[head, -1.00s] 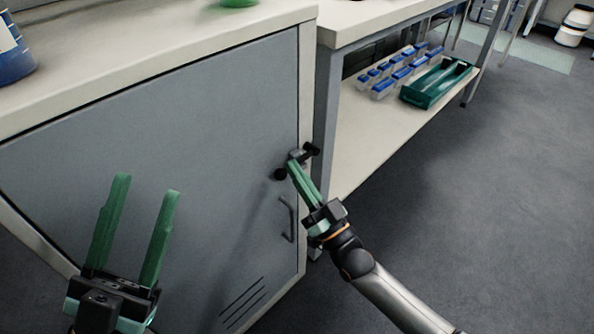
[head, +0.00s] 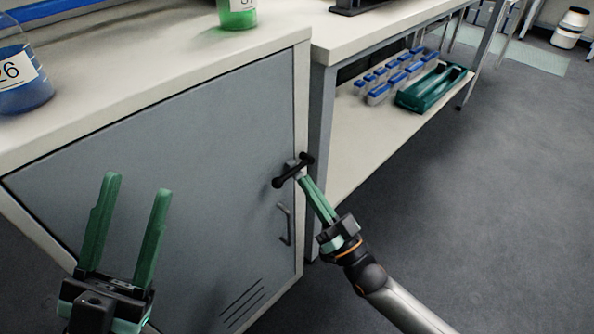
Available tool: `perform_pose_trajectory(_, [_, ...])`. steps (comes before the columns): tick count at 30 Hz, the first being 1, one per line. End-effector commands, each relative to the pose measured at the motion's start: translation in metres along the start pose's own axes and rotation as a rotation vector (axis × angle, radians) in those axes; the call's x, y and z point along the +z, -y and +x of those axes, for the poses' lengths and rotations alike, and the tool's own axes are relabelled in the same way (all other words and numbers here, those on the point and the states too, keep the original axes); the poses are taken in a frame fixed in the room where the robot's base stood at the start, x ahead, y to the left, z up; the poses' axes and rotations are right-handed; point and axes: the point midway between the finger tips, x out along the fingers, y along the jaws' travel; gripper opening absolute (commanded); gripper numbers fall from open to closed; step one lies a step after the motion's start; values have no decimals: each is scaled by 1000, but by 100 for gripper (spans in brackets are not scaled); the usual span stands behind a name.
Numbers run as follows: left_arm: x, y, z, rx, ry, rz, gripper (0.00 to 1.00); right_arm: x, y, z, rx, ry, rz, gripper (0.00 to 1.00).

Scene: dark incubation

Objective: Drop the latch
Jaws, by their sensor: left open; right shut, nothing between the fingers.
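The latch (head: 287,176) is a short black bar with knobbed ends on a small grey mount, at the right edge of the grey cabinet door (head: 180,170). It lies tilted, its right end higher and reaching over the door frame. The door looks shut. My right gripper (head: 303,180) is shut and empty, its fingertips at the latch's underside near the middle; whether they touch it I cannot tell. My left gripper (head: 138,185) is open and empty, in front of the door's left part.
A grey door handle (head: 285,224) is below the latch. A blue flask (head: 22,80) and a green bottle (head: 237,15) stand on the cabinet top. Beside the cabinet, a bench shelf (head: 365,150) holds several blue-lidded boxes (head: 378,93) and a green tray (head: 432,88). Open floor is at right.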

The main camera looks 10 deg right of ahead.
Motion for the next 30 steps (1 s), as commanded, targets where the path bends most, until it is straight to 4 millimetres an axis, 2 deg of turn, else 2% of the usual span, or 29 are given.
perform_pose_trajectory(3, [-1,2,2,-2,3,6,50,0,-3,-25,1,2,1,0])
perform_pose_trajectory(10, [-1,3,3,-3,5,13,50,-1,-5,-50,-1,-2,1,0])
perform_pose_trajectory(30, [1,2,1,0,16,8,50,-1,-6,-54,-1,-3,1,0])
